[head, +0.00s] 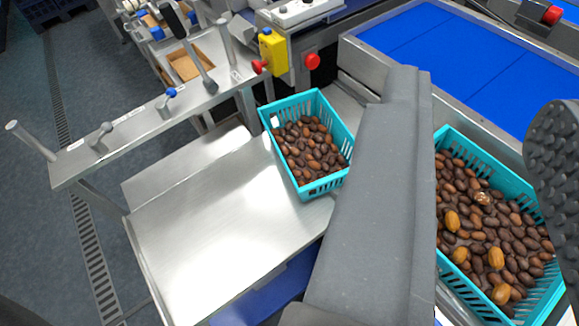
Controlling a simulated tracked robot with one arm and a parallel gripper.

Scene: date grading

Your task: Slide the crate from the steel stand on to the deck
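A turquoise slatted crate (327,187) of dark brown dates stands upright at the right back of a bare, shiny steel surface (200,240). Its right side is close to my grey finger in the picture. A second turquoise crate (500,165), holding brown dates and several lighter amber ones, is at the right; what it rests on is mostly hidden. My gripper (482,95) is open, with its grey finger in the middle and its dark studded finger at the right edge. I see nothing held between them. I cannot tell which surface is the stand and which the deck.
A steel rail with upright posts (150,125) runs along the left back. A yellow box with red knobs (272,52) stands behind the first crate. A blue belt (450,50) in a steel frame fills the back right. The steel surface left of the first crate is clear.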

